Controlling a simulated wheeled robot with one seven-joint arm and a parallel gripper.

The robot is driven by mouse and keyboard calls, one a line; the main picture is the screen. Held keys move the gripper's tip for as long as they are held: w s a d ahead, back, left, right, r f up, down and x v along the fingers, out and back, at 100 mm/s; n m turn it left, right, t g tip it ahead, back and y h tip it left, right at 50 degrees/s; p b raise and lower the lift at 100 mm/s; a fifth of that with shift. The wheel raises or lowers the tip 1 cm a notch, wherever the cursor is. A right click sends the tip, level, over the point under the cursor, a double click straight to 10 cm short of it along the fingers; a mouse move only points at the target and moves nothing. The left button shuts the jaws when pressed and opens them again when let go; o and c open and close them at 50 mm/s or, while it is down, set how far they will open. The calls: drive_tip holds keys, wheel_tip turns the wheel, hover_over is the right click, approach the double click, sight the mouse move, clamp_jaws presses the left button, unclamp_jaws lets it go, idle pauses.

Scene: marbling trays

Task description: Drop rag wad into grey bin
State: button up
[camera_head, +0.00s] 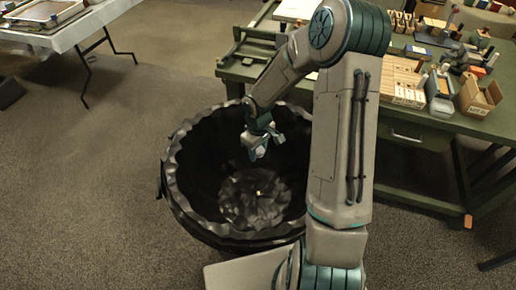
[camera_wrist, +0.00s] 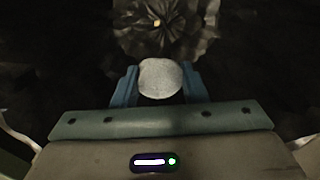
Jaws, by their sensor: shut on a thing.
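The bin (camera_head: 186,208) is a wide, round, dark tub with a wavy rim, standing on the floor. In the wrist view its dark crumpled inside (camera_wrist: 200,25) fills the background. My gripper (camera_head: 257,153) points down over the bin's opening, above its bottom. The gripper also shows in the wrist view (camera_wrist: 158,88), with its two blue fingers shut on a pale, rounded rag wad (camera_wrist: 160,76). The wad is above the bin's bottom and apart from it.
A small pale bit (camera_head: 258,193) lies at the bottom of the bin. A green workbench (camera_head: 405,132) with blocks, boxes and tools stands behind and to the right. A white folding table (camera_head: 70,35) is at the far left. The carpet left of the bin is clear.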

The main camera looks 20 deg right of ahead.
drive_tip(key=shift+f, duration=0.2)
drive_tip(key=o, duration=1)
drive_tip(key=shift+o, duration=0.2)
wheel_tip(320, 180, up, 14)
drive_tip(key=p, duration=0.1)
drive_tip(key=shift+p, duration=0.3)
